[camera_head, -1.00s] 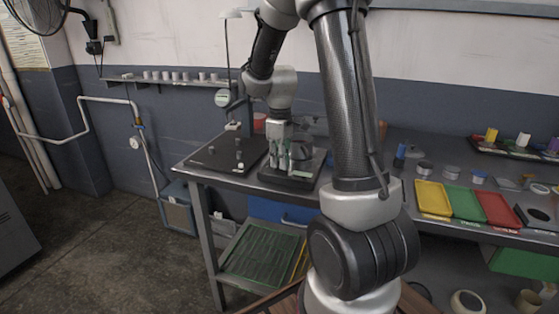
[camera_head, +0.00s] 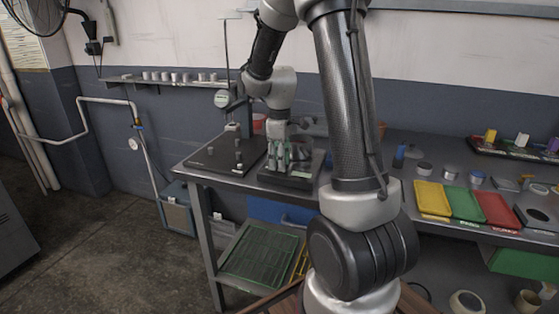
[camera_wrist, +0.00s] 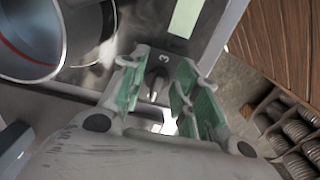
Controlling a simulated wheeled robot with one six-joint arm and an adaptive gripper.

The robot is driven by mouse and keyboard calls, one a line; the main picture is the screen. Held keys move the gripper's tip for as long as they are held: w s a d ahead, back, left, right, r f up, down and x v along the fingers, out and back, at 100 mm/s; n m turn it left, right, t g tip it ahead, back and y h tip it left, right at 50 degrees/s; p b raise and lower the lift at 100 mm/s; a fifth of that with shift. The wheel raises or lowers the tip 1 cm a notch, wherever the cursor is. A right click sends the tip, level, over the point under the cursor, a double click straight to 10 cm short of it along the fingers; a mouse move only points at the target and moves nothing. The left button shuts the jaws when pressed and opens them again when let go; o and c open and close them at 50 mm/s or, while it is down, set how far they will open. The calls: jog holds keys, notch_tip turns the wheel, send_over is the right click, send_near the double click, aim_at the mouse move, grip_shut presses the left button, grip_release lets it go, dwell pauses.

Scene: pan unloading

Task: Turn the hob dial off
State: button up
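The hob (camera_head: 290,183) is a low black unit on the left part of the bench. In the wrist view a small dark dial (camera_wrist: 157,76) with a "3" just above it sits on the hob's face. My gripper (camera_head: 284,167) points down over the hob. In the wrist view its green-padded fingers (camera_wrist: 163,75) stand apart, one on each side of the dial. I cannot tell whether either pad touches it. A metal pan (camera_wrist: 38,35) with a red ring inside is at the upper left, beside the fingers. In the head view my gripper partly hides the hob and its dial.
A black plate with small posts (camera_head: 215,158) lies left of the hob. A wall shelf with several small cups (camera_head: 180,78) is behind. Yellow, green and red trays (camera_head: 466,203) lie on the bench to the right. The bench's front edge is close to the hob.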

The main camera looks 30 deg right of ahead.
notch_tip(320, 180, up, 12)
dwell(0.6)
dwell(0.4)
